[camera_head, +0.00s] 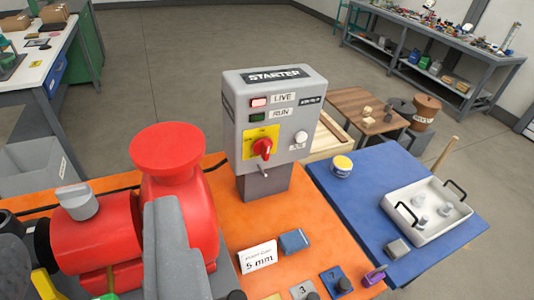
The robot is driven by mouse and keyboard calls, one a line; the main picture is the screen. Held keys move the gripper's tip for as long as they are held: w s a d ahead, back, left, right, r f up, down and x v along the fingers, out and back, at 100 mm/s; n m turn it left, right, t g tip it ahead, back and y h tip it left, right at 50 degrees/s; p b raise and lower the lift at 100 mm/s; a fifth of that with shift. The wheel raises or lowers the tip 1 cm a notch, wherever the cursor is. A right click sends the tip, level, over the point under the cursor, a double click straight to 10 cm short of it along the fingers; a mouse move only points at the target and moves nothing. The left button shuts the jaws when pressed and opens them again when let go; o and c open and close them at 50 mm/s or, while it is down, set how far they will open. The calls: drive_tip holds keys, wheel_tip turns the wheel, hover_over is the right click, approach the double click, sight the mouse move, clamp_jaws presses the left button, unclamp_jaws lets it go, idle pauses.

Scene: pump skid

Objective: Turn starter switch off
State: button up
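The starter box (270,115) is a grey cabinet on a short post, upright near the centre and labelled STARTER. Its switch is a red rotary handle (263,148) on a yellow plate (250,140) at the lower left of the front face. The handle looks roughly upright; the position marks are too small to read. A pale round knob (301,137) sits to the right. I cannot make out my gripper in this view, and nothing visibly touches the switch.
A red pump (180,200) with a raised round flange and grey parts stands close at left. A 5 mm card (258,257) and small blocks lie on the orange surface (225,235). A white tray (426,229) rests on the blue top at right. Space before the switch looks clear.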

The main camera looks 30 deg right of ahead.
drive_tip(key=w+d+f+t+h+p, duration=0.1)
drive_tip(key=w+d+f+h+p, duration=0.1)
drive_tip(key=w+d+f+p, duration=0.5)
drive_tip(key=w+d+f+h, duration=0.1)
drive_tip(key=w+d+f, duration=0.4)
drive_tip(key=w+d, duration=0.6)
drive_tip(key=t+y+p, duration=0.2)
drive_tip(key=y+p, duration=0.2)
drive_tip(key=p, duration=0.4)
approach(268, 150)
drive_tip(key=w, duration=0.8)
drive_tip(key=shift+w+a+r, duration=0.15)
drive_tip(key=shift+w, duration=0.2)
